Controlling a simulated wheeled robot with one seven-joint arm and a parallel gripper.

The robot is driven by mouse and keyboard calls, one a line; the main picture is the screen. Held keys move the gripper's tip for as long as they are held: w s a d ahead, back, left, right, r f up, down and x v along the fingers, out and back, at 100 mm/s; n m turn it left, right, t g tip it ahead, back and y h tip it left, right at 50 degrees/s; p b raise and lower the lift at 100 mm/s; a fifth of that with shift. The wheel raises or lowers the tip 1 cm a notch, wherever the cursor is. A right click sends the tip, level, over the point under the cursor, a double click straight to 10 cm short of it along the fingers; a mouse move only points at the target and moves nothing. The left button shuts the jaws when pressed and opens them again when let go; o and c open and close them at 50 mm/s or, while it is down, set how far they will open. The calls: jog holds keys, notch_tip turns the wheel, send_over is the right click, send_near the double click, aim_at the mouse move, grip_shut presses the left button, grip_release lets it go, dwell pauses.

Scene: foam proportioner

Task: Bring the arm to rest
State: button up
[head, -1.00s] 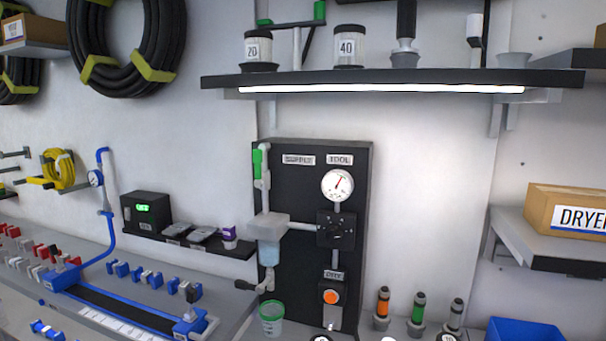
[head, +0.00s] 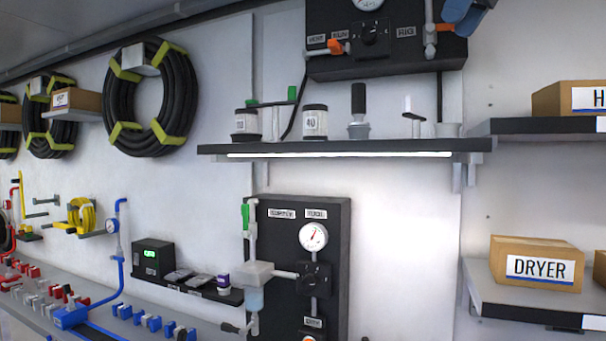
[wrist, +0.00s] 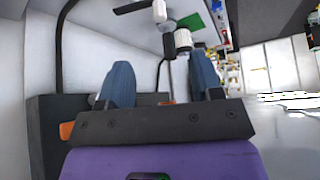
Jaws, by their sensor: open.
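My gripper (wrist: 163,82) shows in the wrist view with its two blue fingers spread apart. I see nothing held between them. A blue part that looks like one of its fingers (head: 465,12) enters the head view at the top right corner, in front of the upper black panel (head: 385,68). The rest of my arm is out of the head view. In the wrist view a dark panel with an orange part (wrist: 66,130) lies behind and beside the gripper. Whether the fingers touch the panel, I cannot tell.
The upper panel carries a gauge, a knob and orange handles. Below it, a lit shelf (head: 340,147) holds jars and a lower black panel (head: 335,270) has a gauge (head: 313,236). Boxes such as the DRYER box (head: 537,263) sit on right-hand shelves. Hoses (head: 152,98) hang at left.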

jog(key=s+f+m+h, duration=0.1)
jog(key=s+f+m, duration=0.2)
jog(key=s+f, duration=0.4)
jog(key=s+d+f+m+h, duration=0.1)
jog(key=s+f, duration=0.7)
jog(key=f, duration=1.5)
jog(key=s+d+f+m+h, duration=0.1)
jog(key=s+f+m, duration=0.3)
jog(key=f, duration=1.2)
jog(key=s+h, duration=0.1)
jog(key=s, duration=0.3)
jog(key=shift+m+t+h, duration=0.3)
jog(key=shift+m, duration=0.1)
